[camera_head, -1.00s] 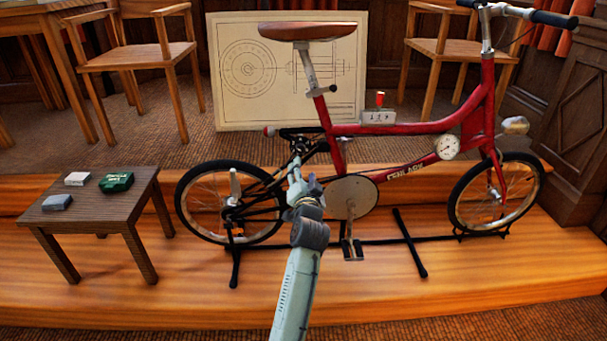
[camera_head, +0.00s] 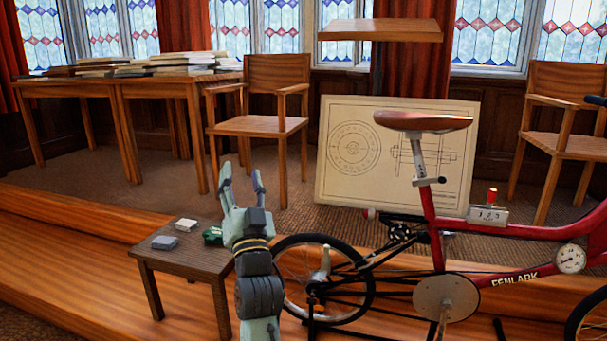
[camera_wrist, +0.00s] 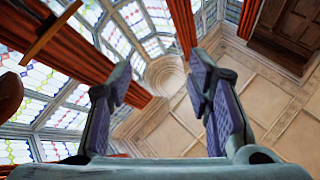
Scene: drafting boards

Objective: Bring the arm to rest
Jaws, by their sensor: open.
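My gripper (camera_head: 241,188) is raised in front of the small side table, left of the bicycle, with its fingers pointing up. Its two fingers stand apart with nothing between them. In the wrist view the open gripper (camera_wrist: 160,95) faces the windows, red curtains and ceiling, and the gap between its fingers is empty. My arm comes up from the bottom of the head view and hides part of the side table's right edge and part of a green box.
A red bicycle (camera_head: 430,215) stands on the wooden step at right. The side table (camera_head: 180,262) holds a grey box (camera_head: 164,242), a white box (camera_head: 186,224) and the green box (camera_head: 212,236). Behind are a drawing board (camera_head: 335,185), a chair (camera_head: 258,125) and a desk with papers (camera_head: 110,84).

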